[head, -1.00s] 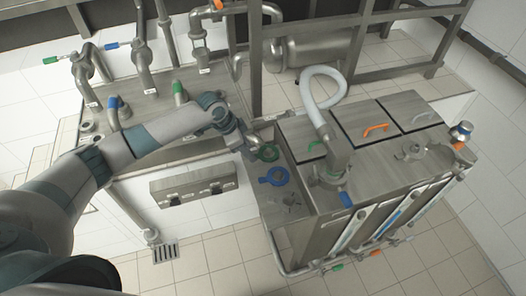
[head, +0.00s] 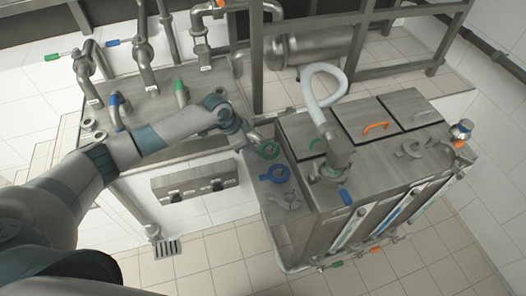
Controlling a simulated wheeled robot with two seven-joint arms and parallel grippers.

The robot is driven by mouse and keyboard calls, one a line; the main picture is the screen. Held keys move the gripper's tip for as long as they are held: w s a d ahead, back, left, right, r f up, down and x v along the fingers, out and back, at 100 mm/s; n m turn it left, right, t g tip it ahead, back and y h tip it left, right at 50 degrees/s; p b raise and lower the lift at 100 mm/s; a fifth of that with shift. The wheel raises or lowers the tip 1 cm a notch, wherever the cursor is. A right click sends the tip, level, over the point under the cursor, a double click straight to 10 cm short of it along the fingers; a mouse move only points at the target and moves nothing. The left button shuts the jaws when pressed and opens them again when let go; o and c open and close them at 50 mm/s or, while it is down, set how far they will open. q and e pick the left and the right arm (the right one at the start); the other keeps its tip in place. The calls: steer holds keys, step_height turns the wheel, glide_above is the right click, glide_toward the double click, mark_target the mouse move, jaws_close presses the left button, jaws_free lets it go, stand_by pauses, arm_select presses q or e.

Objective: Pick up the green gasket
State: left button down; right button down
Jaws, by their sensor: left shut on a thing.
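The green gasket (head: 269,150) is a small ring with short tabs, at the upper end of the narrow side shelf (head: 280,218) on the left of the steel machine. My left gripper (head: 258,141) reaches it from the upper left. Its jaws are shut on the gasket's near rim; the fingertips are small and partly hidden by the wrist. Whether the gasket is clear of the shelf is hard to tell. My right gripper is not in view.
A blue gasket (head: 277,174) lies just below the green one on the shelf, with grey metal clamps (head: 287,198) below it. The machine body (head: 345,165) with a white hose (head: 320,90) stands close on the right. Pipes with valves (head: 115,105) stand at the left.

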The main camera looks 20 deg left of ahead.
arm_select(q)
steer(key=shift+r, duration=0.15)
steer(key=shift+r+b, duration=0.45)
steer(key=shift+r, duration=0.1)
step_height(320, 180, up, 2)
steer(key=shift+r+b, duration=0.2)
steer(key=shift+b, duration=0.5)
steer(key=w+d+r+b, duration=0.4)
steer(key=w+d+r, duration=0.3)
steer(key=d, duration=0.2)
steer(key=shift+w+r+b, duration=0.15)
steer(key=shift+b, duration=0.25)
steer(key=shift+d, duration=0.1)
